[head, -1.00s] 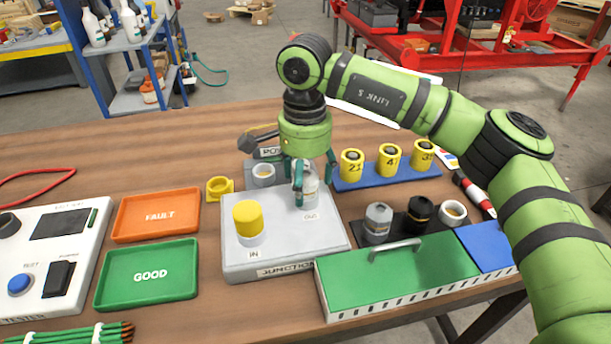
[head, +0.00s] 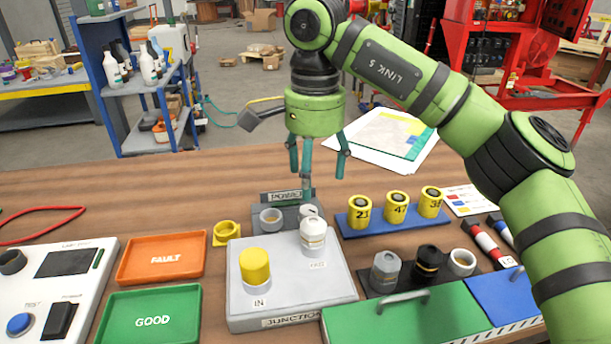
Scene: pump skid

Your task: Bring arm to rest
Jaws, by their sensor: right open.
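My right arm comes in from the right with its green links. My right gripper (head: 316,172) hangs fingers down above the back of the junction box (head: 240,303), open and with nothing between its fingers. A white plug (head: 313,232) stands upright on the box at the OUT label, below the gripper and apart from it. A yellow cap (head: 255,266) stands at the IN label. My left gripper is not in view.
Behind the box is a grey power block (head: 289,212). Yellow numbered cylinders (head: 396,207) stand on a blue strip at right. Orange FAULT (head: 160,258) and green GOOD (head: 150,315) trays lie left. A green-lidded case (head: 400,318) is in front right. The table's back left is mostly clear.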

